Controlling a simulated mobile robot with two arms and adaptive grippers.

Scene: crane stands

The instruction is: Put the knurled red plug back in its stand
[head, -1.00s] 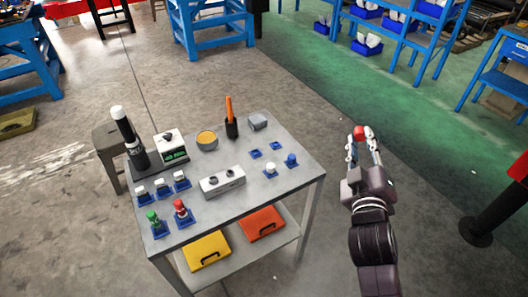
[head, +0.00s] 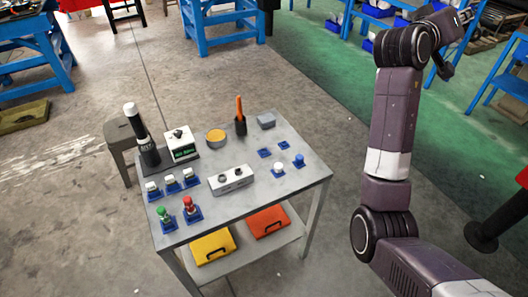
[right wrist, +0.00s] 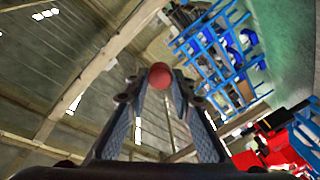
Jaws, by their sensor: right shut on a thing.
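The red plug (right wrist: 160,76) shows as a round red top between the fingertips of my right gripper (right wrist: 158,85) in the right wrist view. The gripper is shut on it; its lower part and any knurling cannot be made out. In the head view my right gripper (head: 466,17) is raised at the top right, away from the table, and the plug is not discernible there. Two blue stands, one (head: 264,153) and another (head: 283,144), look empty at the table's right. Another red-topped plug (head: 188,203) stands in a blue stand at the front left. My left gripper is not in view.
Blue shelves stand behind.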

